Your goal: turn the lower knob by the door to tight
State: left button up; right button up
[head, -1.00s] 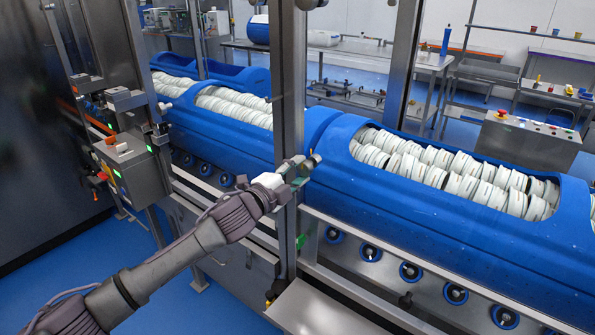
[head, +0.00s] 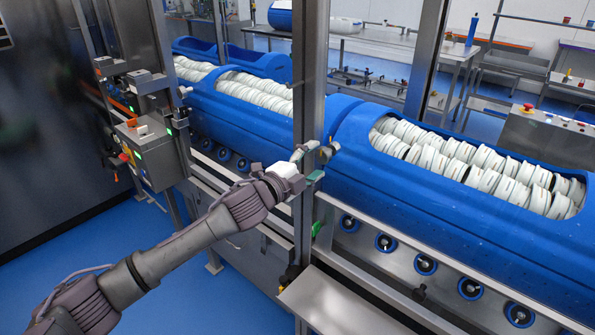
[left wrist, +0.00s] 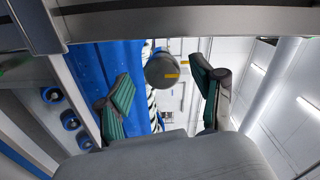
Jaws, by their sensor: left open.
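A round grey knob (left wrist: 163,69) with a yellow mark shows in the left wrist view, between the fingertips but apart from both. In the head view, the knob (head: 333,147) is a small piece beside the steel door post (head: 310,85), partly hidden by my gripper. My left gripper (head: 312,160) reaches up to the post at knob height. It is open and empty; its green-padded fingers stand either side of the knob in the left wrist view (left wrist: 160,78). I cannot read whether the knob is at tight. My right gripper is not in view.
Blue tubs (head: 455,220) filled with white rings stand behind the post. A steel ledge (head: 345,305) juts out below it. A grey control box (head: 148,150) stands left of my arm. The blue floor (head: 150,230) is clear at left.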

pick_arm(q)
jog(key=v, duration=1)
jog(key=shift+s+a, duration=0.25)
jog(key=shift+s, duration=0.05)
